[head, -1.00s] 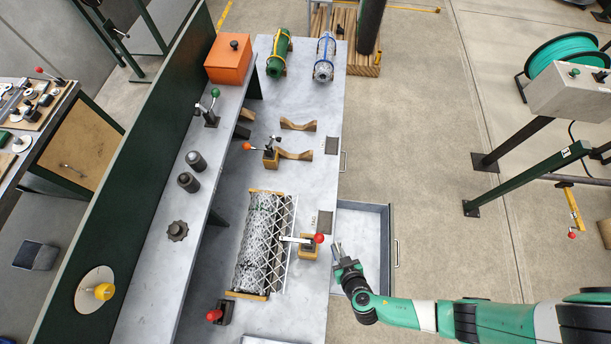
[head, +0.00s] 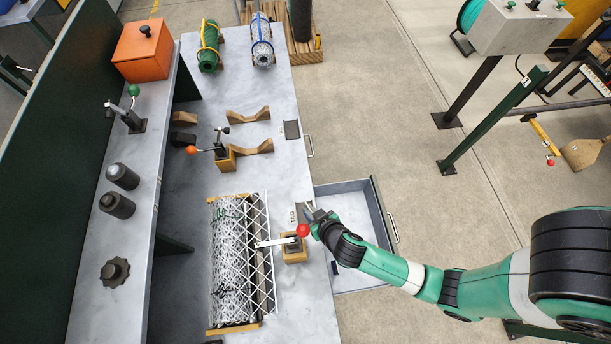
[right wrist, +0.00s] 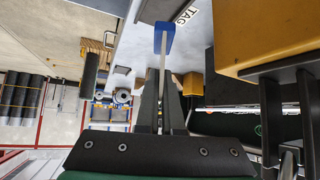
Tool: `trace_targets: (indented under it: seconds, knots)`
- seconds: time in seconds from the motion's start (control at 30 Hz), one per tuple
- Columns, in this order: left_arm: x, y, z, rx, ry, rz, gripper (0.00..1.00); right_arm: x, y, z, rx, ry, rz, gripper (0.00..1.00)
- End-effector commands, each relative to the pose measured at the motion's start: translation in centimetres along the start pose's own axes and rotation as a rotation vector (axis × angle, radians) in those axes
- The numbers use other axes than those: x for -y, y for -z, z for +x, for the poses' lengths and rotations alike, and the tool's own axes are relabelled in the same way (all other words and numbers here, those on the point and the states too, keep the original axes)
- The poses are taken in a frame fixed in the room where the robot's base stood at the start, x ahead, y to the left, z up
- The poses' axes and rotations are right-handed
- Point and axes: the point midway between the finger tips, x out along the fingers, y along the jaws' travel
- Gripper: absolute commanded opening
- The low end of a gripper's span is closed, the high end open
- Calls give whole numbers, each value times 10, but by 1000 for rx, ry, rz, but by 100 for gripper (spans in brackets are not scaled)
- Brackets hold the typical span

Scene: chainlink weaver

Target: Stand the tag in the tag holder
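My right gripper (head: 311,212) is over the right edge of the bench, beside the red-knobbed clamp. In the right wrist view its dark fingers (right wrist: 160,108) are closed about a thin pale strip with a blue end block (right wrist: 163,38), which I take to be the tag seen edge-on. A white label reading TAG (right wrist: 187,14) lies on the bench just beyond the blue end. The label also shows in the head view (head: 292,216), close to the gripper. The tag holder is not clearly made out; the gripper partly covers that spot. My left gripper is not in view.
The red-knobbed clamp (head: 303,230) on its wooden block stands close by the gripper, against the mesh roll (head: 236,262) in its cradle. An open drawer (head: 385,214) lies below the right arm.

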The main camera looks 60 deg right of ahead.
Motion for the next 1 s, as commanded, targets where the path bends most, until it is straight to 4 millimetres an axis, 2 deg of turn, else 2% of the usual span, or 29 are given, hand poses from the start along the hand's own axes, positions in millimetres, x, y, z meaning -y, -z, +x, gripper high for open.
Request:
trace_targets:
  seconds: [0.03,0.13,0.4,0.53,0.97,1.0]
  knots:
    - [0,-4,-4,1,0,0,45,-2,-3,16,0,-5,1,0]
    - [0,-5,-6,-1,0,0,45,-3,-4,33,0,-2,0,0]
    - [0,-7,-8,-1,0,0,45,-5,-7,49,1,-1,-2,0]
    - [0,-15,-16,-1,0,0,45,-5,-24,66,2,-1,-5,0]
    - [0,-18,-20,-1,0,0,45,-4,-32,73,0,1,-3,0]
    - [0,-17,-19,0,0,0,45,-4,-31,72,0,1,-3,8]
